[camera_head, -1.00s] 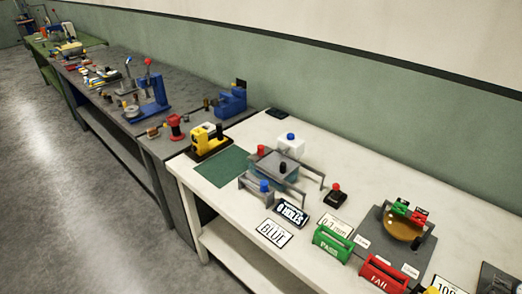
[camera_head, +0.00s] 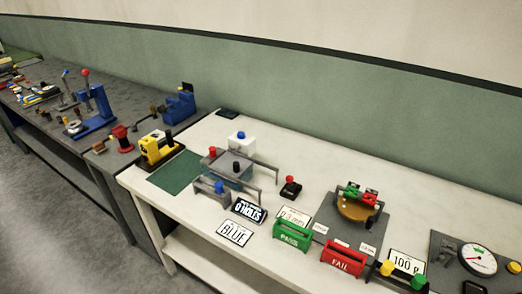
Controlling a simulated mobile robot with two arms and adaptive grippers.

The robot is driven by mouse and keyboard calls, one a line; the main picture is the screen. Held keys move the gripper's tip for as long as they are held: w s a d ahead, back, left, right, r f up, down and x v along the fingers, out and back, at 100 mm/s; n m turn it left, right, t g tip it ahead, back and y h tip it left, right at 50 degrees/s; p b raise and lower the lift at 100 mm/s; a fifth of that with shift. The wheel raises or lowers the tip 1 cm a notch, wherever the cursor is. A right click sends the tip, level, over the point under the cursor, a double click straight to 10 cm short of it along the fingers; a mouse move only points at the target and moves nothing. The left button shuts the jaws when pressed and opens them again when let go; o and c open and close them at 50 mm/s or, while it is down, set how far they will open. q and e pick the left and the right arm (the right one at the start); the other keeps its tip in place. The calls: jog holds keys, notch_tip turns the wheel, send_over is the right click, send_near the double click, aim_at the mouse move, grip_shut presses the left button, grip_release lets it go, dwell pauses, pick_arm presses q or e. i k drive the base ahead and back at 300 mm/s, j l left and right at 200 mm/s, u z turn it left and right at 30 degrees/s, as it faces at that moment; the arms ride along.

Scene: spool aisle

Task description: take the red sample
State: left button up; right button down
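No item is clearly marked as the red sample. A red-knobbed small black block (camera_head: 290,192) stands on the white table (camera_head: 330,170), right of a grey-blue fixture (camera_head: 228,172). Red and green pieces (camera_head: 357,193) sit at an amber round dish (camera_head: 355,208) on a grey plate. I cannot tell which of these red things is the sample. Neither of my grippers is in view.
Signs reading BLUE (camera_head: 235,232) and 0 HOLES (camera_head: 249,210) lie near the front edge. A green PASS bin (camera_head: 292,236), a red FAIL bin (camera_head: 343,260) and a dial gauge (camera_head: 478,260) stand farther right. A darker bench (camera_head: 120,95) with tools adjoins on the left.

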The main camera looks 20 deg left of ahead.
aim_at(212, 149)
jog(key=j+z, duration=0.6)
jog(key=z, duration=0.2)
jog(key=j+z, duration=0.55)
jog(key=z, duration=0.2)
